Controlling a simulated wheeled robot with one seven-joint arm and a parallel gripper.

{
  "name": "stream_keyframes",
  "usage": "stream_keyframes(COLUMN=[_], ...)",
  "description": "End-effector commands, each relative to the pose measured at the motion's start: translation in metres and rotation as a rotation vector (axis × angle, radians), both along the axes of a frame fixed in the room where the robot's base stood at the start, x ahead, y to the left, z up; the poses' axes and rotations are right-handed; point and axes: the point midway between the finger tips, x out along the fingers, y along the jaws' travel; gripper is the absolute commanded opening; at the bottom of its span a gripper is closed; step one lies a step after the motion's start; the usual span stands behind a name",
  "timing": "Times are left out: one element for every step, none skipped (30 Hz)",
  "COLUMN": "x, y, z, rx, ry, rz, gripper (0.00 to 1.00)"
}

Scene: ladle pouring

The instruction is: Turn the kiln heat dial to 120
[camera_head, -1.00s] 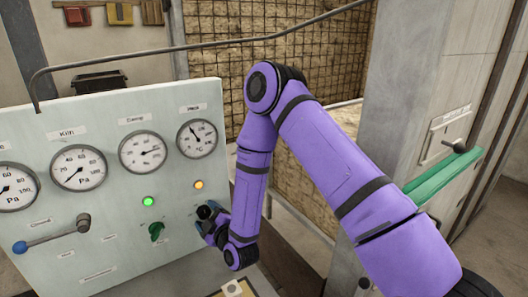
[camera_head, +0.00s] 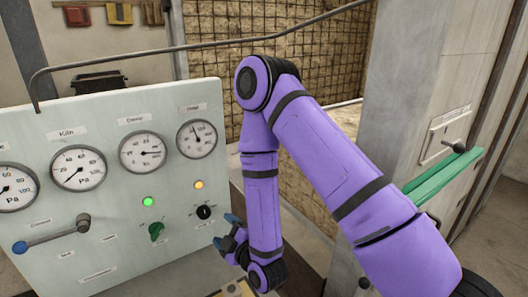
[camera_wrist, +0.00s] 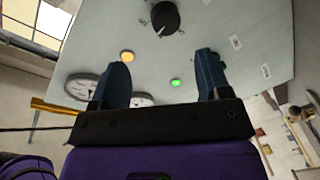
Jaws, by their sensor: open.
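The black heat dial (camera_head: 203,212) is a round knob with a white mark, low on the right of the pale control panel (camera_head: 100,230). It also shows at the top of the wrist view (camera_wrist: 165,17), clear of my fingers. The heat gauge (camera_head: 197,138), marked °C, is above it; its needle points up and slightly left, and the exact reading is too small to tell. My gripper (camera_head: 225,231) is open and empty, just right of and below the dial, apart from it. In the wrist view its two blue fingers (camera_wrist: 163,62) stand wide apart.
A green knob (camera_head: 156,231) is left of the dial, with lit green (camera_head: 148,202) and orange (camera_head: 199,185) lamps nearby. A blue-tipped lever (camera_head: 50,235) is at the panel's left. A pillar with a green bar (camera_head: 440,180) stands at right.

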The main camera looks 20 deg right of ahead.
Motion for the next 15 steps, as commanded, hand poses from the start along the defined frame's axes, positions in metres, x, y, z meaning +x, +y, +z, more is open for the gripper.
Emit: stream_keyframes(x=[0.004,0.006,0.008,0.011,0.012,0.015,0.017,0.018,0.021,0.022,0.024,0.026,0.028,0.029,0.031], y=[-0.001,-0.001,-0.001,-0.002,-0.002,-0.003,-0.003,-0.004,-0.004,-0.005,-0.005,-0.006,-0.007,-0.008,-0.009], z=[0.005,0.007,0.01,0.012,0.015,0.018,0.02,0.022,0.026,0.028,0.031,0.034,0.037,0.04,0.043], rx=[0.004,0.004,0.008,0.011,0.013,0.015,0.019,0.021,0.024,0.026,0.029,0.031,0.034,0.037,0.04], ry=[0.008,0.015,0.027,0.035,0.044,0.054,0.063,0.073,0.083,0.093,0.102,0.114,0.122,0.132,0.144], rz=[0.001,0.003,0.003,0.004,0.005,0.006,0.006,0.007,0.007,0.007,0.007,0.007,0.006,0.006,0.005], gripper=[0.7,0.7,0.7,0.7,0.7,0.7,0.7,0.7,0.7,0.7,0.7,0.7,0.7,0.7,0.7])
